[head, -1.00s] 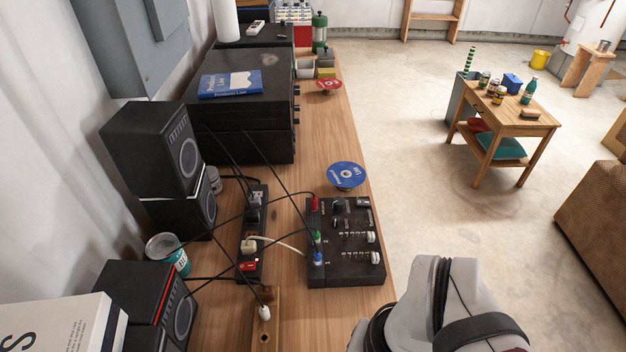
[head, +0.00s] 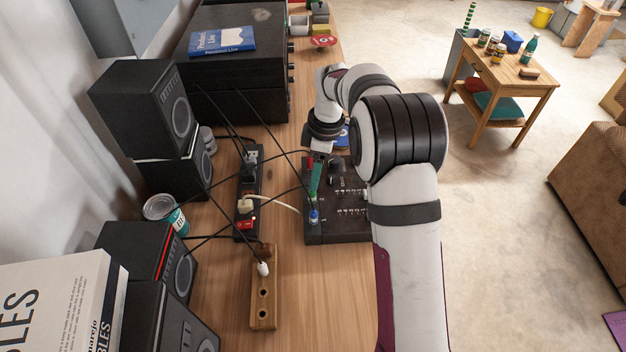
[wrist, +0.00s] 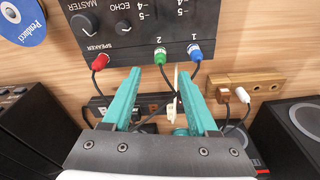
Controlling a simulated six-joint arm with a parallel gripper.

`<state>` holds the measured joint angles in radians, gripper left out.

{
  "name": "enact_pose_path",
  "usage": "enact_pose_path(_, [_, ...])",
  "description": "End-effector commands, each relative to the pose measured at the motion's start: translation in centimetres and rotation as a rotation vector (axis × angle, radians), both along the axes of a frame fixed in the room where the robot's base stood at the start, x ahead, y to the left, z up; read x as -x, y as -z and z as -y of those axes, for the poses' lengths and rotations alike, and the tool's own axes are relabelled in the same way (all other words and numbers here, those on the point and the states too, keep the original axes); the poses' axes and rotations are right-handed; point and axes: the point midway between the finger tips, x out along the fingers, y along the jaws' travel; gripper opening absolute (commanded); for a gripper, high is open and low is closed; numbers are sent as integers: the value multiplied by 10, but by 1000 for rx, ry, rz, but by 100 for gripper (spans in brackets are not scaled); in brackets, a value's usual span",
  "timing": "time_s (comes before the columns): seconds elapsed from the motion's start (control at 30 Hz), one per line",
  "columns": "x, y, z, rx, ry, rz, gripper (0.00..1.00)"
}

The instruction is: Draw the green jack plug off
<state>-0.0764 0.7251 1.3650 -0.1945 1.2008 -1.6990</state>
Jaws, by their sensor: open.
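The green jack plug (wrist: 160,57) sits in the front edge of the black mixer (wrist: 145,32), in the socket marked 2. It also shows small in the head view (head: 312,197). My gripper (wrist: 159,74) is open and empty, with teal fingers. Its fingertips stand to either side of the green plug in the wrist view, slightly short of it; contact cannot be told. The blue plug (wrist: 195,53) is close beside the right finger, in socket 1. The red plug (wrist: 99,62) is left of the left finger, in the speaker socket.
Loose black cables cross between the plugs and a power strip (head: 245,228). A wooden block with holes (head: 263,311) lies nearer on the bench. Black speakers (head: 153,108) line the left. A blue disc (wrist: 20,18) is beside the mixer. Bare bench lies right of the wooden block.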

Motion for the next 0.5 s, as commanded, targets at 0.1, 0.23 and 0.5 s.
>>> enact_pose_path(0.1, [0,32,-3,1,1,-3,59])
enact_pose_path(0.23, [0,58,-6,1,3,-4,59])
enact_pose_path(0.5, [-2,77,-9,1,3,-1,59])
